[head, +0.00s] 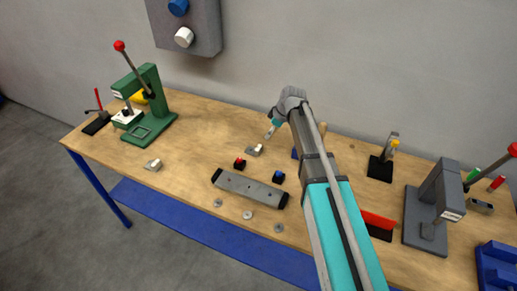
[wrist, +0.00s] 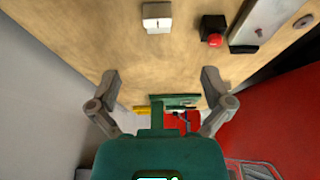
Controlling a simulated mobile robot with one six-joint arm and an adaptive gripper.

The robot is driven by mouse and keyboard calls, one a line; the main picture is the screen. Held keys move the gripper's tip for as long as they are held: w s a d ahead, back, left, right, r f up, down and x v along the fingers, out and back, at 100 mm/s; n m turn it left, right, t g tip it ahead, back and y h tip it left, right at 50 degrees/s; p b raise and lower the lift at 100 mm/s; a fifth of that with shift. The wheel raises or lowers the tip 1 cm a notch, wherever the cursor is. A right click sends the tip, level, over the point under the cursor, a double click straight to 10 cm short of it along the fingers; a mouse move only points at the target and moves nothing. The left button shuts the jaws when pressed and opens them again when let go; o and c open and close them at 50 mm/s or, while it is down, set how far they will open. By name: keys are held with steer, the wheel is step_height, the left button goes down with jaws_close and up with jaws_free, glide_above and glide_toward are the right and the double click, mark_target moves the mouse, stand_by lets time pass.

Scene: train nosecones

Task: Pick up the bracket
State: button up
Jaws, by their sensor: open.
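Two small pale metal pieces that look like brackets lie on the wooden table. One (head: 255,150) is near the middle of the table, just below my gripper (head: 270,131) in the head view. The other (head: 153,165) is near the front left edge. I cannot tell which one the task means. In the wrist view a pale metal block with a dark mark (wrist: 157,17) is at the top edge, probably the middle piece. My gripper (wrist: 160,95) is open there, its two fingers wide apart with nothing held between them. The block is outside the fingers.
A red button (head: 239,162) and a blue button (head: 278,177) stand near a long grey plate (head: 250,188). Several washers lie in front. A green press (head: 152,110) stands at left and a grey press (head: 437,205) at right. The table between the green press and plate is mostly clear.

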mark_target(260, 148)
steer(key=shift+w+d, duration=0.1)
steer(key=shift+d, duration=0.05)
steer(key=shift+f, duration=0.15)
steer(key=b+x, duration=0.8)
steer(key=shift+f, duration=0.15)
stand_by(0.3)
stand_by(0.4)
steer(key=shift+b+x, duration=2.4)
steer(key=shift+x, duration=0.2)
steer(key=shift+w, duration=0.1)
steer(key=c, duration=1.3)
steer(key=shift+r, duration=0.25)
